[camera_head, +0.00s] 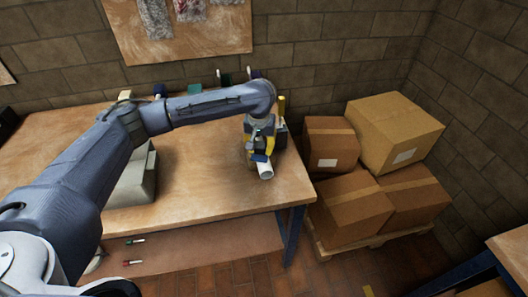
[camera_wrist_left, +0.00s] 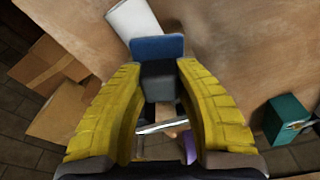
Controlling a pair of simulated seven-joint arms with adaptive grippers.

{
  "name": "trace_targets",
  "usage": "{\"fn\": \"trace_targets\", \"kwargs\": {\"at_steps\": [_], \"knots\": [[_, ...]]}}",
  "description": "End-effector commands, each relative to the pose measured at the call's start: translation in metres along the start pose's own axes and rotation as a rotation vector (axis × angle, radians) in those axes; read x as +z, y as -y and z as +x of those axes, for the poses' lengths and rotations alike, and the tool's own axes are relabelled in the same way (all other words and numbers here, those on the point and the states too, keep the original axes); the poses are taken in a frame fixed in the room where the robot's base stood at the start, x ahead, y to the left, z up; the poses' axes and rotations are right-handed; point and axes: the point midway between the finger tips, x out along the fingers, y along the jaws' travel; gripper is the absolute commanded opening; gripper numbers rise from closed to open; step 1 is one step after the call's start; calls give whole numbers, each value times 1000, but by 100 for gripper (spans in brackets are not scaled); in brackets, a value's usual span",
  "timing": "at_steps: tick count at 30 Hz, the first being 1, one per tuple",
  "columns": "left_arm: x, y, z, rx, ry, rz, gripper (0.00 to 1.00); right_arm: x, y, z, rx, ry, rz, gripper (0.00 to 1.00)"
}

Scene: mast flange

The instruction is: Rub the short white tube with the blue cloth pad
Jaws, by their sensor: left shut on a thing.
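The short white tube (camera_head: 265,172) lies on the workbench near its right end, and it also shows in the left wrist view (camera_wrist_left: 131,20) at the top. My left gripper (camera_head: 260,150) is above and just behind the tube, pointing down. Its yellow fingers are shut on the blue cloth pad (camera_wrist_left: 157,47), which has a dark grey block behind it. The pad (camera_head: 260,158) is at the tube's near end in the wrist view; I cannot tell whether they touch. The gripper hides part of the tube in the head view.
The wooden workbench (camera_head: 205,185) is bare in front of the arm. A grey-green case (camera_head: 135,183) stands at its left. Several cardboard boxes (camera_head: 345,210) are stacked on a pallet beyond the bench's right edge. A teal object (camera_wrist_left: 285,118) shows at the wrist view's right.

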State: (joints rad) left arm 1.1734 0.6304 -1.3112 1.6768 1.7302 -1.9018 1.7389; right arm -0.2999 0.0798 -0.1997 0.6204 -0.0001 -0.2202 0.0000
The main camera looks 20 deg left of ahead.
Motion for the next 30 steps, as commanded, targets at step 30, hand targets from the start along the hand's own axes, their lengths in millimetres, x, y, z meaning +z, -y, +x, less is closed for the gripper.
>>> {"fn": "trace_targets", "kwargs": {"at_steps": [30], "knots": [[-38, 0, -67, 3, -2, 17, 0, 0, 0, 0, 0, 1, 0, 44]]}}
